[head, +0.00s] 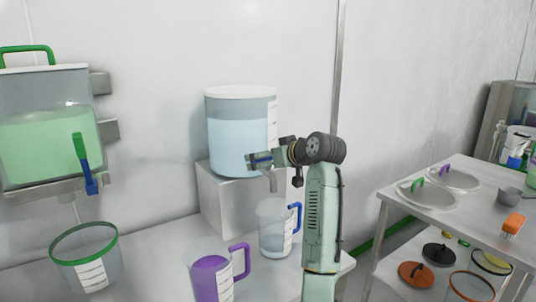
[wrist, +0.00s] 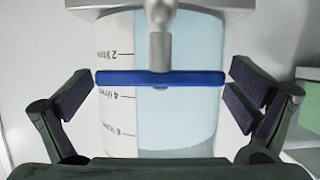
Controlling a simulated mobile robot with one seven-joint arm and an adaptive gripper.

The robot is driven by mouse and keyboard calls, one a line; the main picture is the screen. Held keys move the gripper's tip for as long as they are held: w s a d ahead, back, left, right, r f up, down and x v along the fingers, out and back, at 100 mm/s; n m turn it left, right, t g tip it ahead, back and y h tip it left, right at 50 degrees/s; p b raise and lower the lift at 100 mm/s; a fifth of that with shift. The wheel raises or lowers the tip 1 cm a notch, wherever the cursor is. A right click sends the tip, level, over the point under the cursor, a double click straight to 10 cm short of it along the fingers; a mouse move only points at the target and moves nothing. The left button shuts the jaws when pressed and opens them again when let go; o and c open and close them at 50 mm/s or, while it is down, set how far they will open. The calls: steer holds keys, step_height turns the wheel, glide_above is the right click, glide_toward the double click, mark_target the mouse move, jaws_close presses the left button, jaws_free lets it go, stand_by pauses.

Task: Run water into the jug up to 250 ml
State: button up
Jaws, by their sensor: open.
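The water tank (head: 236,125), clear with a white lid and pale blue water, stands on a white block. Its tap has a blue lever (wrist: 160,78), which lies crosswise in the wrist view, and a grey spout (head: 271,182). The clear jug (head: 272,240) with a blue handle stands below the spout. Pale liquid shows in its lower part; its scale is too small to read, and I cannot tell if water is running. My gripper (head: 260,160) is at the tap. In the wrist view my gripper (wrist: 158,92) is open, one finger beyond each end of the lever.
A purple-handled jug (head: 209,275) with purple contents stands at the front. At left a green-liquid tank (head: 50,145) with a blue and green tap hangs above a green-rimmed bucket (head: 92,275). A side table (head: 440,218) with lids stands to the right.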

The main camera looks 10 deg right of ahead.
steer(key=shift+w+a+f, duration=0.1)
steer(key=shift+w+f, duration=0.05)
steer(key=shift+w, duration=0.1)
steer(key=c, duration=0.9)
steer(key=shift+n+g+y, duration=1.5)
steer(key=shift+n+y, duration=0.9)
steer(key=o, duration=0.9)
